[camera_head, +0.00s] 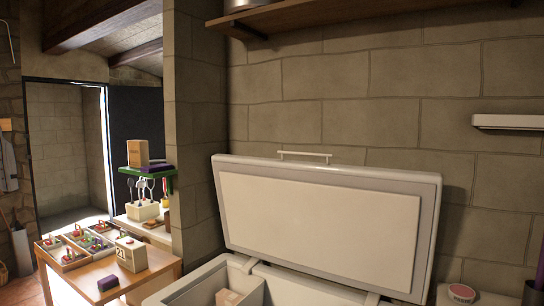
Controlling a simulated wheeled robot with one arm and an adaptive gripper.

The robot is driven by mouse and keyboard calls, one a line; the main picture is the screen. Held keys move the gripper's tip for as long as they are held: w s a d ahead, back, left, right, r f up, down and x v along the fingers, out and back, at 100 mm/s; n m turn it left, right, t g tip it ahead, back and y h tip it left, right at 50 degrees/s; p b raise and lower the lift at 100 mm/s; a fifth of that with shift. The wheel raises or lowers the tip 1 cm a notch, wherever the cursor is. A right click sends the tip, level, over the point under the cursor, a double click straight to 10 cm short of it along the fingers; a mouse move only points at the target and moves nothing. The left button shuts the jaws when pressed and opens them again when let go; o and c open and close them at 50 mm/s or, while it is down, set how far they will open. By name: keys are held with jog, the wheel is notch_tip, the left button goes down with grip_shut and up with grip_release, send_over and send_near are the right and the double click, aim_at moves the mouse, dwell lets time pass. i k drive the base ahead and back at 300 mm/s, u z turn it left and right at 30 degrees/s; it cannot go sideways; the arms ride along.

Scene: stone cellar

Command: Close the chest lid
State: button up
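The chest is a white chest freezer (190,282) at the bottom centre, against the stone block wall. Its lid (320,222) stands raised, tilted back toward the wall, with its pale inner panel facing me. A thin light handle (304,155) shows at the lid's top edge. Inside the open chest, at the left, I see a small cardboard-coloured box (232,297). The front of the chest is cut off by the bottom of the picture. My gripper is not in view.
A wooden shelf (330,22) runs along the wall above the lid. A white ledge (508,122) juts out at right. A round pink-topped container (461,293) stands right of the chest. A wooden table (150,262) with trays stands left. A doorway lies behind it.

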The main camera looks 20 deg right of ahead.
aim_at(372, 230)
jog(key=u, duration=1)
jog(key=i, duration=1.05)
jog(key=z, duration=0.2)
